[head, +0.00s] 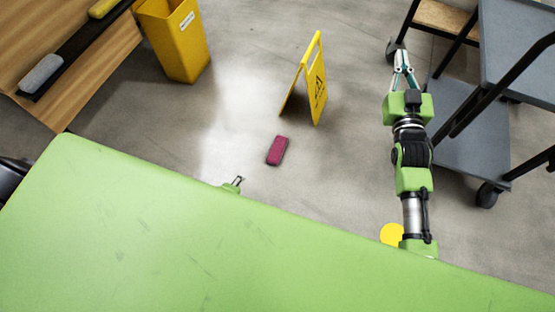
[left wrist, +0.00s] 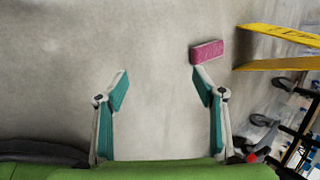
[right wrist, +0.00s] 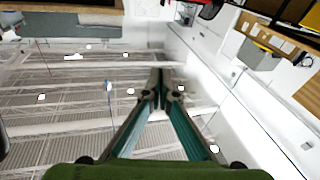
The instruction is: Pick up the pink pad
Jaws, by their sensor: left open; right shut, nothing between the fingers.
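The pink pad (head: 277,150) lies flat on the grey floor, in front of the yellow wet-floor sign. In the left wrist view the pink pad (left wrist: 207,52) shows beyond the tip of the right-hand finger. My left gripper (left wrist: 162,78) is open and empty, with bare floor between its fingers, apart from the pad. In the head view my green body hides most of my left arm. My right gripper (head: 401,56) is shut and empty, far to the right of the pad near the cart. It also shows shut in the right wrist view (right wrist: 160,75).
The yellow wet-floor sign (head: 317,88) stands close behind the pad. A yellow bin (head: 178,42) and a wooden table (head: 100,75) are at the left. A grey cart (head: 470,150) stands at the right. The floor around the pad's left is clear.

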